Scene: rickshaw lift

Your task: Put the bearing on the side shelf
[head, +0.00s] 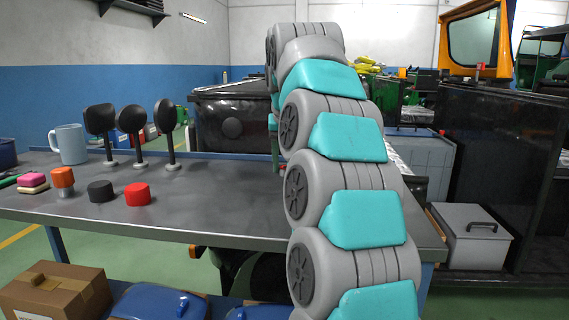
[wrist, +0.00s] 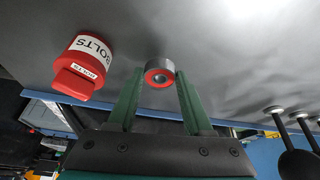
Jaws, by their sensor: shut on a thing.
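The bearing (wrist: 159,74), a short grey ring with a red inner face, sits between the tips of my gripper (wrist: 157,82) in the wrist view. The two green fingers are shut on its sides. The grey tabletop (wrist: 240,60) lies behind it; I cannot tell whether the bearing touches it. In the head view my arm hides most of the gripper, and the bearing cannot be made out clearly. A dark wall shelf (head: 140,7) is at the top left of the head view; I cannot tell whether it is the side shelf.
A red container labelled BOLTS (wrist: 85,65) stands beside the gripper in the wrist view. On the workbench (head: 190,215) are a mug (head: 70,144), several black mirrors (head: 165,117), a red cap (head: 138,194) and a black cap (head: 101,191). A cardboard box (head: 55,290) is below.

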